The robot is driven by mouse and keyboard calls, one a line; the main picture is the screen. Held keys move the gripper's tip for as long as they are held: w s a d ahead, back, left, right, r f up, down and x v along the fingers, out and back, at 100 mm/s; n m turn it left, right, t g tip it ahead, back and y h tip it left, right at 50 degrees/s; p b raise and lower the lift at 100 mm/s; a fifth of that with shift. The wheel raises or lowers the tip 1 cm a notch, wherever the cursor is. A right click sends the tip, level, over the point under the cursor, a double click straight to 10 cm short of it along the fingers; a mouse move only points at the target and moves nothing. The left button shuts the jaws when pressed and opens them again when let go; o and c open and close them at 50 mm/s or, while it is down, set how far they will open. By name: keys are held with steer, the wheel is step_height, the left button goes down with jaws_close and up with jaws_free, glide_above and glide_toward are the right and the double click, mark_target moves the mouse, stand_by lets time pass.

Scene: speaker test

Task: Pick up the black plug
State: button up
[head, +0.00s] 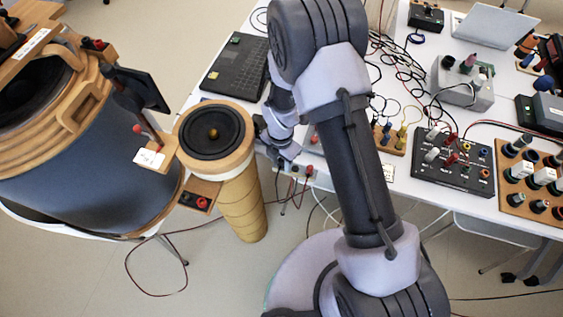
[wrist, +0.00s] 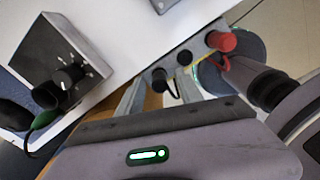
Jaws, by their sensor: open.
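In the wrist view, a black plug (wrist: 160,79) with a dark lead sits on a narrow grey strip at the table edge. A second black plug or socket (wrist: 184,57) and a red plug (wrist: 220,41) stand in line beside it. The red plug also shows in the head view (head: 309,170). My gripper (head: 286,153) is at the table's front edge, just left of the red plug in the head view. In the wrist view my gripper (wrist: 157,93) is open, its grey fingers close to the black plug. Nothing shows held between them. The exact gap to the plug is unclear.
A black box with a knob (wrist: 68,70) stands on the white table nearby. A laptop (head: 236,68) lies behind my gripper. A tan conical speaker (head: 240,205) and a large blue speaker (head: 85,150) stand left. Loose cables hang below the table edge.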

jaws_close()
steer(key=shift+r, duration=0.25)
step_height(320, 180, up, 3)
steer(key=shift+r+p, duration=0.2)
steer(key=shift+p, duration=0.75)
steer(key=s+d, duration=0.2)
steer(key=s, duration=0.5)
steer(key=s+d+r+p, duration=0.1)
steer(key=s+d, duration=0.1)
steer(key=s, duration=0.6)
steer(key=shift+s+d, duration=0.2)
steer(key=shift+d, duration=0.05)
steer(key=shift+r, duration=0.1)
